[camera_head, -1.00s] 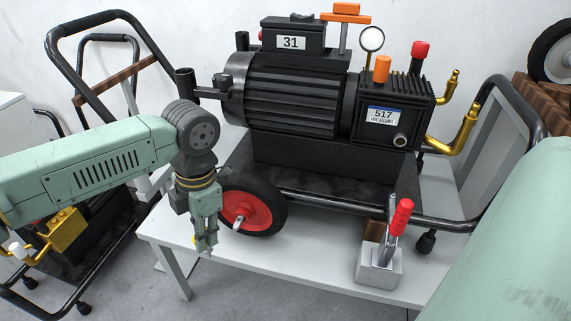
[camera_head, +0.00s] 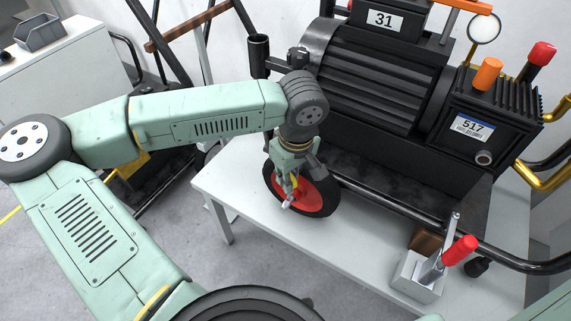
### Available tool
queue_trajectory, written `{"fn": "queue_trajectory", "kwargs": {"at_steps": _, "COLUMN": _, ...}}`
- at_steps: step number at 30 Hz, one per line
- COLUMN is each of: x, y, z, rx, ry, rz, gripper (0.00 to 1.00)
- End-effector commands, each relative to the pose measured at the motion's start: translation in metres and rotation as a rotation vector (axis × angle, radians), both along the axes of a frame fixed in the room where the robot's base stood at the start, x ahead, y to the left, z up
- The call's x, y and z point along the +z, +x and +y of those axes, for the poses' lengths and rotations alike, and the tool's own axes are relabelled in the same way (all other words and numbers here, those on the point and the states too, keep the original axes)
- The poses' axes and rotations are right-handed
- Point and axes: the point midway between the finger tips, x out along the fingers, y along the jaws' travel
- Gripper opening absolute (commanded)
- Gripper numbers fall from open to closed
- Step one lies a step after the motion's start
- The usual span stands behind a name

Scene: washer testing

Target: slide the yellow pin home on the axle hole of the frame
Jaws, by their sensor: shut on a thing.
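My gripper (camera_head: 288,193) points down in front of the red-rimmed black wheel (camera_head: 318,194) and overlaps its hub in the picture. Its fingers are shut on the yellow pin (camera_head: 294,182), of which only a small yellow patch shows between them. A pale metal end shows at the fingertips; I cannot tell if it is the axle or part of a finger. The frame (camera_head: 380,208) is a black tube carriage under the pump, with the wheel at its left end. The axle hole is hidden behind my gripper. I cannot tell whether the pin touches the axle.
The frame stands on a white table (camera_head: 240,180). The black pump (camera_head: 375,85) rises just behind my gripper. A metal block with a red-handled lever (camera_head: 425,275) stands at the table's front right. The tabletop left of the wheel is clear.

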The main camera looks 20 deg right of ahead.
Motion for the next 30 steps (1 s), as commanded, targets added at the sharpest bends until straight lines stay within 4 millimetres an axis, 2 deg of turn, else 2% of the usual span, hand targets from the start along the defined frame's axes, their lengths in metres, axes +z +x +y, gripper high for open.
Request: {"fn": "queue_trajectory", "kwargs": {"at_steps": 30, "x": -0.033, "y": 0.0, "z": 0.0, "rx": 0.002, "ry": 0.0, "rz": -0.001, "gripper": 0.0}}
